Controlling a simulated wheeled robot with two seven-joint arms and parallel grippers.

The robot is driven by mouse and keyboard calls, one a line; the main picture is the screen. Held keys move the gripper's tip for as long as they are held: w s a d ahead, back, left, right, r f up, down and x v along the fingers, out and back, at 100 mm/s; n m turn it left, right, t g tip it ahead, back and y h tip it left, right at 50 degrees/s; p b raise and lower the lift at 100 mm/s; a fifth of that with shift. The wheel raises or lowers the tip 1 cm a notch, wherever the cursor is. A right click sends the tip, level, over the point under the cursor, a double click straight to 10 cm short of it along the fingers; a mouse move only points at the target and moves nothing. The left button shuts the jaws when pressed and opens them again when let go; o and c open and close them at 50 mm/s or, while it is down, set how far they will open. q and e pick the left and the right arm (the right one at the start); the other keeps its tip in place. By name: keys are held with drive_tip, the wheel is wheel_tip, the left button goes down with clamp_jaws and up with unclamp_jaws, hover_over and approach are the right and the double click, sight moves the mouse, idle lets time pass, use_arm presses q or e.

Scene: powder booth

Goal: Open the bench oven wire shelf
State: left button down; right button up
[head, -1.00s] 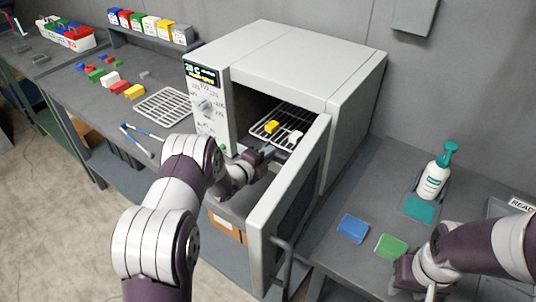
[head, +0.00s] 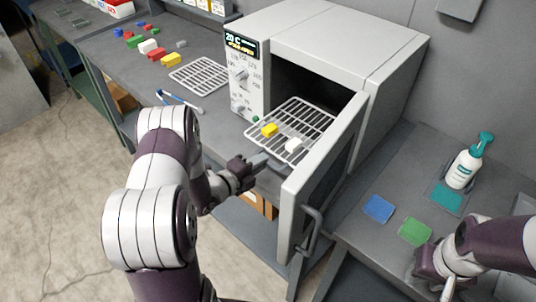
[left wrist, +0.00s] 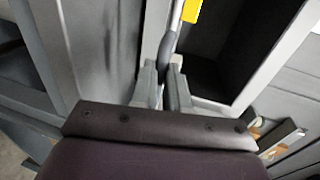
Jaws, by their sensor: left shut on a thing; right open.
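The white wire shelf (head: 312,118) of the bench oven (head: 335,48) sticks out through the open front, its rear part still inside. A yellow block (head: 269,130) and a white block (head: 293,146) lie on it. My left gripper (head: 262,160) is at the shelf's front edge. In the left wrist view its fingers (left wrist: 164,85) are shut on the shelf's front rail (left wrist: 168,46), with the yellow block (left wrist: 191,10) just beyond. The oven door (head: 325,178) stands open to the right of the shelf. My right gripper (head: 440,288) is open and empty at the lower right, partly cut off.
The right bench holds a blue pad (head: 378,208), a green pad (head: 415,231) and a pump bottle (head: 468,163). A separate wire rack (head: 200,75), blue-handled tongs (head: 180,101) and several coloured blocks lie on the left bench. Floor in front is clear.

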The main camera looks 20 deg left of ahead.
use_arm(q)
drive_tip(key=shift+s+a, duration=0.1)
drive_tip(key=shift+s, duration=0.2)
drive_tip(key=c, duration=1.4)
unclamp_jaws()
drive_tip(key=b+v, duration=0.2)
drive_tip(key=v, duration=1)
drive_tip(key=shift+s, duration=0.3)
drive_tip(key=shift+a, duration=0.1)
